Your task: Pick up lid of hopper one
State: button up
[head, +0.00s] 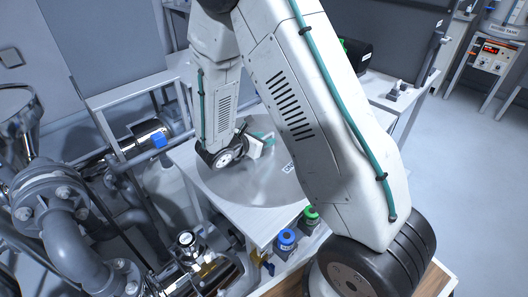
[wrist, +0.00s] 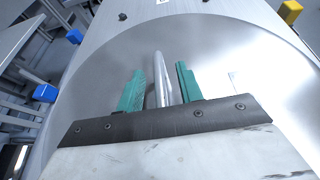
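The hopper lid (head: 232,188) is a large round shiny metal disc on the white hopper top in the head view, partly hidden by my arm. The lid fills much of the wrist view (wrist: 235,65). Its raised metal bar handle (wrist: 161,82) stands between the two green fingers of my gripper (wrist: 158,70). A gap shows on each side of the handle, so the fingers look open and not touching it. In the head view my gripper (head: 262,142) is low over the lid's middle; the handle is hard to make out there.
Blue (head: 286,238) and green (head: 311,215) capped fittings stand at the hopper's front edge. Grey pipes and flanges (head: 70,200) crowd the left. A yellow block (wrist: 290,11) shows in the wrist view. Open floor (head: 470,170) lies at the right.

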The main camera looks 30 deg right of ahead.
jog(key=shift+d+f, duration=0.1)
jog(key=shift+d, duration=0.15)
grip_shut()
dwell(1.3)
